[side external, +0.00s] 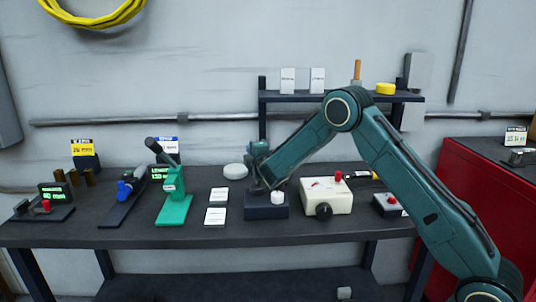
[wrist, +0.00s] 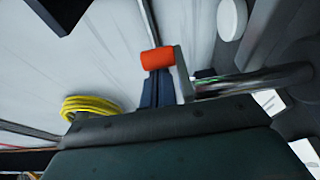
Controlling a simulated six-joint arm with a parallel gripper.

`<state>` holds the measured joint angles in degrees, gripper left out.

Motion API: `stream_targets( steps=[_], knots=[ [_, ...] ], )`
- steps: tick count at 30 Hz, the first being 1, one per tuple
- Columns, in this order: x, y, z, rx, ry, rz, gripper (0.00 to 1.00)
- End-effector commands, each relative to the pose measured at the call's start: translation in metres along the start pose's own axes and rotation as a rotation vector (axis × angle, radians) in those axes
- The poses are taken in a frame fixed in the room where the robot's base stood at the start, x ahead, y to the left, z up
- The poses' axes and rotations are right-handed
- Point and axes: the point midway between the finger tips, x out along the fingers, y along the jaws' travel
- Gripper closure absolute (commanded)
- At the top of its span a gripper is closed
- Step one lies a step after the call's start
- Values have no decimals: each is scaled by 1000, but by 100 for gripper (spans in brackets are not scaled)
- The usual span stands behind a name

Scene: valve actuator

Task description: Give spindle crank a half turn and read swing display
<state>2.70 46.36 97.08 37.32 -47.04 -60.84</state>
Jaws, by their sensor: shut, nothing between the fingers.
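In the wrist view, the spindle crank shows as an orange-red handle (wrist: 158,58) on a grey crank arm (wrist: 184,72) with a shiny steel shaft (wrist: 255,80) running right. My gripper (wrist: 158,86) is shut and empty, its dark blue fingers just below the handle in the picture; I cannot tell whether they touch it. In the side view, my gripper end is over the dark blue block (side external: 262,210) at mid-bench, and my arm hides the crank. I cannot tell which display reads swing; a green-lit display (side external: 157,173) appears to say length.
On the bench (side external: 120,235) stand a green press-like tool (side external: 174,195), a blue-knobbed device (side external: 125,190), another green-lit display (side external: 53,192), white cards (side external: 215,215) and a cream box (side external: 327,195) with a black knob. A shelf (side external: 335,97) stands behind. The front strip is clear.

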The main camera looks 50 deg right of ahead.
Motion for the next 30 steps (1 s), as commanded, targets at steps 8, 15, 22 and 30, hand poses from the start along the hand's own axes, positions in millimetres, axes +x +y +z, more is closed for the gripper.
stream_targets(
  steps=[8, 15, 22, 30],
  knots=[
    [1, 0, -2, 0, 0, -1, 100],
    [8, 0, -14, 0, 1, 1, 100],
    [17, 0, -28, 0, 1, 1, 100],
    [8, 0, -38, 0, 1, -2, 100]
  ],
)
